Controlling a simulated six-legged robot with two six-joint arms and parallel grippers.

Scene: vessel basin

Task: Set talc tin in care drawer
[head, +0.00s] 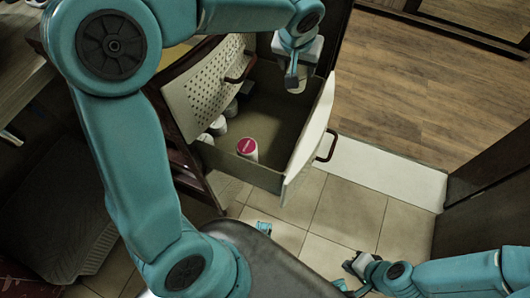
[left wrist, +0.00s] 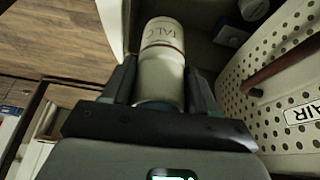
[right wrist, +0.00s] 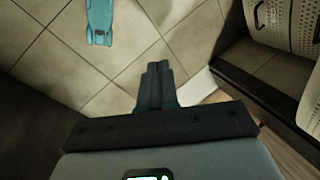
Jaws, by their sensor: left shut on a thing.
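The talc tin (left wrist: 162,62), a pale cylinder with "TALC" lettering, is between the fingers of my left gripper (left wrist: 160,88) in the left wrist view. In the head view my left gripper (head: 294,82) hangs over the far part of the open drawer (head: 308,128), near its front panel. The tin is above the drawer floor; the exact height cannot be told. My right gripper (right wrist: 157,85) has its fingers together with nothing between them, above the tiled floor; it also shows at the bottom of the head view (head: 350,272).
Inside the drawer stand a pink-lidded container (head: 247,148) and several white containers (head: 218,126) along the left side. A perforated panel (head: 205,85) with a brown handle borders the drawer's left. Bare drawer floor shows in the middle. Tiles (head: 340,212) lie in front.

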